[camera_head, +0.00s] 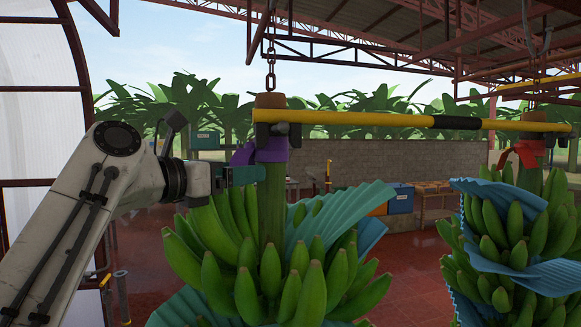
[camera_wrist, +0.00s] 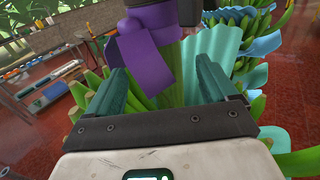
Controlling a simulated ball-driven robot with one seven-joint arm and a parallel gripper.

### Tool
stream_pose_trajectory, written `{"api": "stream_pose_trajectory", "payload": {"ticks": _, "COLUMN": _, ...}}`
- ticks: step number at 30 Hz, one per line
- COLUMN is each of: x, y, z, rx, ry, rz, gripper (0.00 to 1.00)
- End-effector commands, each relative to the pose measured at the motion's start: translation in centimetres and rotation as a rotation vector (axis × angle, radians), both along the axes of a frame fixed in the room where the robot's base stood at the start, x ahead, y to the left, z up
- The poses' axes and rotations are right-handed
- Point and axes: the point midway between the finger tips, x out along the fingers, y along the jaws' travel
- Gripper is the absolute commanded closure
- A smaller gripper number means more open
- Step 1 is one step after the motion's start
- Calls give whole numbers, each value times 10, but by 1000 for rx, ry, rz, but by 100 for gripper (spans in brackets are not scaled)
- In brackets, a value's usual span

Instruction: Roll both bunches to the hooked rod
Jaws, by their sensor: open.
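A near banana bunch (camera_head: 268,270) hangs by a chain in the middle of the head view, with a purple ribbon (camera_head: 258,152) round its stem (camera_head: 272,200). A second bunch (camera_head: 515,240) hangs at the right with a red ribbon (camera_head: 525,152). A yellow rod (camera_head: 370,119) with a black middle grip spans between the two stems. My gripper (camera_head: 235,176) is at the left of the near stem, just below the purple ribbon. In the wrist view its teal fingers (camera_wrist: 168,85) are spread, with the green stem (camera_wrist: 172,88) between or just beyond them; contact cannot be told.
Blue crinkled sheets (camera_head: 335,220) wrap parts of both bunches. A block wall (camera_head: 350,160), tables and a blue box (camera_head: 401,198) stand behind. Red floor (camera_head: 410,255) shows between the bunches. Roof beams and chains (camera_head: 270,65) are overhead.

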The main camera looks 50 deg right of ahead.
Motion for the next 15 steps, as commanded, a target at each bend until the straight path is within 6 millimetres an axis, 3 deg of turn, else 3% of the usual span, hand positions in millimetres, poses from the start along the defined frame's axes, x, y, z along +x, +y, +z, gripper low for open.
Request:
{"api": "stream_pose_trajectory", "payload": {"ticks": 5, "x": -1, "y": -19, "z": 2, "rx": 4, "ry": -1, "rz": -4, "gripper": 14}}
{"api": "stream_pose_trajectory", "payload": {"ticks": 15, "x": -1, "y": -79, "z": 2, "rx": 2, "ry": 1, "rz": -4, "gripper": 14}}
